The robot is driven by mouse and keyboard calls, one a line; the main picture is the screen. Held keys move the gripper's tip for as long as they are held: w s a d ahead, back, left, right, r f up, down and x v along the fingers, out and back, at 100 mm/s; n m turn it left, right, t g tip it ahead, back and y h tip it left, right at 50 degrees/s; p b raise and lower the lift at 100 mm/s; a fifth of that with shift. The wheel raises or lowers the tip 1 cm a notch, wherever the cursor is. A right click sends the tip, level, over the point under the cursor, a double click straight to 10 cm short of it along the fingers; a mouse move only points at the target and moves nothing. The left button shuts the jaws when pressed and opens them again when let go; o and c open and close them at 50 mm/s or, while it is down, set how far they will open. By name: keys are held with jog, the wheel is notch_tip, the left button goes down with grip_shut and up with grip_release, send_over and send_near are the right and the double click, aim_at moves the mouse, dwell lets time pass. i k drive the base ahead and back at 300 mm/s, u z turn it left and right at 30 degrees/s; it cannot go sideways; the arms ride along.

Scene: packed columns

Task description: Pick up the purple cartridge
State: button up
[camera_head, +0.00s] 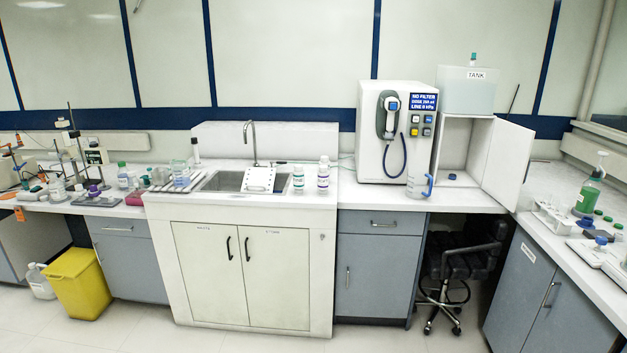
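A small purple object (93,190) stands on the left bench near its front edge, among bottles and lab stands. It may be the purple cartridge, but it is too small to tell its shape. A small dark blue item (452,177) lies inside the open white cabinet under the tank. My gripper is not in view.
A sink (225,181) is in the middle counter, with two white bottles (323,175) at its right. A white dispenser (396,130) reads "NO FILTER". A blue-handled jug (418,184) stands before it. A yellow bin (78,283) and black chair (462,262) stand below; the front floor is clear.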

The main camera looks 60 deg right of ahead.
aim_at(323, 174)
jog(key=z, duration=0.05)
jog(key=i, duration=0.9)
jog(key=z, duration=0.55)
jog(key=i, duration=0.6)
jog(key=z, duration=0.2)
